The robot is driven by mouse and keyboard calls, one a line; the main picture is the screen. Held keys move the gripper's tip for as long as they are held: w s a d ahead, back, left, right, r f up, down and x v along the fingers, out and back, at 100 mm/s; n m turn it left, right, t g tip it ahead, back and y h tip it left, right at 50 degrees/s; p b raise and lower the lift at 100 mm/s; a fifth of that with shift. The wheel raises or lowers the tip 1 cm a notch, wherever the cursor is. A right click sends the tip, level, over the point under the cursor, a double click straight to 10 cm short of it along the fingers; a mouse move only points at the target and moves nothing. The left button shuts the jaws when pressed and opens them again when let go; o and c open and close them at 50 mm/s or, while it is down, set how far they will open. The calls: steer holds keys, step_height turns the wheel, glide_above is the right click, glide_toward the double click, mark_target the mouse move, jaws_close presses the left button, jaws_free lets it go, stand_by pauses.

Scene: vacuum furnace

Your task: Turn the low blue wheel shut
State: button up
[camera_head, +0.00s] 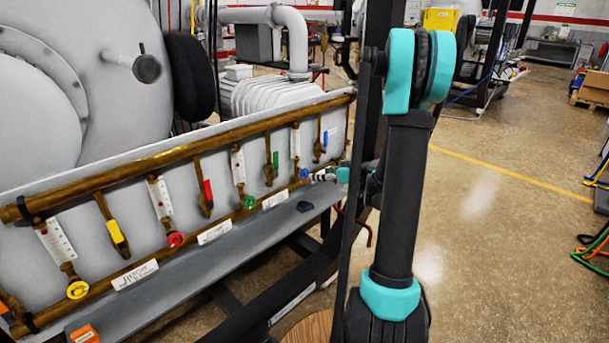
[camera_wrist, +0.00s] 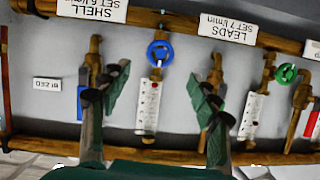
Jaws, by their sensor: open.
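The low blue wheel (camera_wrist: 160,53) is a small round knob below a white flow scale (camera_wrist: 148,105) on the brass pipework; the wrist view shows it upside down. In the head view the blue wheel (camera_head: 303,174) is small, at the right end of the lower pipe. My gripper (camera_wrist: 160,90) is open and empty, its two green-padded fingers spread to either side of the scale. In the picture the wheel lies above and between the fingertips; I see no contact. In the head view my gripper (camera_head: 332,174) is close right of the wheel, partly hidden by my arm.
A blue lever handle (camera_head: 317,151) hangs beside the wheel. A green wheel (camera_wrist: 286,73) and red lever (camera_wrist: 311,124) are to the right in the wrist view. A grey ledge (camera_head: 235,250) with a small dark object (camera_head: 305,206) runs below the pipes.

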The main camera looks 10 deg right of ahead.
mark_target(306, 173)
steer(key=x, duration=1)
steer(key=shift+f, duration=0.1)
steer(key=shift+c, duration=0.6)
steer(key=c, duration=1.1)
steer(key=shift+o, duration=0.2)
steer(key=shift+m, duration=0.4)
steer(key=o, duration=1.2)
steer(key=v, duration=1.2)
steer(key=shift+w+d, duration=0.15)
steer(key=shift+d, duration=0.05)
